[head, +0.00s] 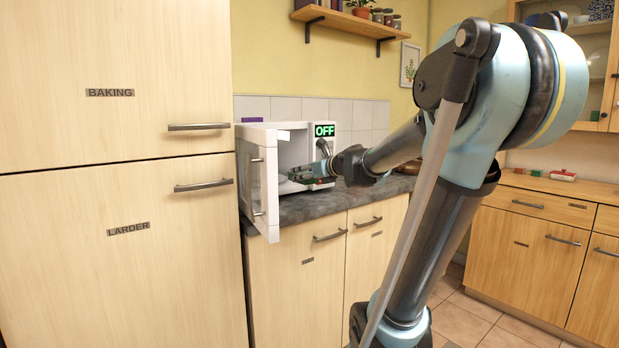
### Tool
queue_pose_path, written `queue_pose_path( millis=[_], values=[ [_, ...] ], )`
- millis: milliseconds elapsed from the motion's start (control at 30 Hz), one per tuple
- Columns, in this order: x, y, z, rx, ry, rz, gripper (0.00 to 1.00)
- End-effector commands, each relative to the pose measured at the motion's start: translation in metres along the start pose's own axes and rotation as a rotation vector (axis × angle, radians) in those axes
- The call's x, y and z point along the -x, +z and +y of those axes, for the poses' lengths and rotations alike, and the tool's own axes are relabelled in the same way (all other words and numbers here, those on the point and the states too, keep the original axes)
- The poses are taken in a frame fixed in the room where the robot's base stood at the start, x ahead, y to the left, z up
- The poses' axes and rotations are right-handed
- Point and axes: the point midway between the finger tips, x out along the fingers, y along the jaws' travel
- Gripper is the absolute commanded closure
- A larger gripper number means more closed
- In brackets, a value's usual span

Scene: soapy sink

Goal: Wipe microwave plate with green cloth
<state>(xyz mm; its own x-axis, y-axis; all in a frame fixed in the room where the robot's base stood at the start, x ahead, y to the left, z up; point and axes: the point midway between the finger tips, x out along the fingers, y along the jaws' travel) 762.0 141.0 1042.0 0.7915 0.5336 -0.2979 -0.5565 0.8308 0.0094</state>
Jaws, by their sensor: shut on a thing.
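The white microwave (287,130) stands on the counter with its door (259,180) swung open toward me and an "OFF" display lit green. My gripper (304,174) reaches into the open microwave from the right, low over its floor. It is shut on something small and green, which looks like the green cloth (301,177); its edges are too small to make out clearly. The microwave plate cannot be clearly told apart inside. The gripper and the open door partly hide the microwave floor, so I cannot tell whether the cloth touches the plate.
The dark counter (300,207) runs below the microwave. A tall cupboard (115,240) stands close on the left, beside the open door. A wooden shelf (345,22) with jars and a plant hangs above. My arm crosses the right half of the view.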

Motion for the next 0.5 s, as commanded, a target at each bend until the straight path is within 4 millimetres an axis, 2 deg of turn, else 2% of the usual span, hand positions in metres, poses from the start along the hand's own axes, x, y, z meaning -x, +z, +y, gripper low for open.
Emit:
queue_pose_path(
  millis=[500],
  values=[
    [-0.05,0.011,0.001,0.001,0.003,0.0,0.66]
  ],
)
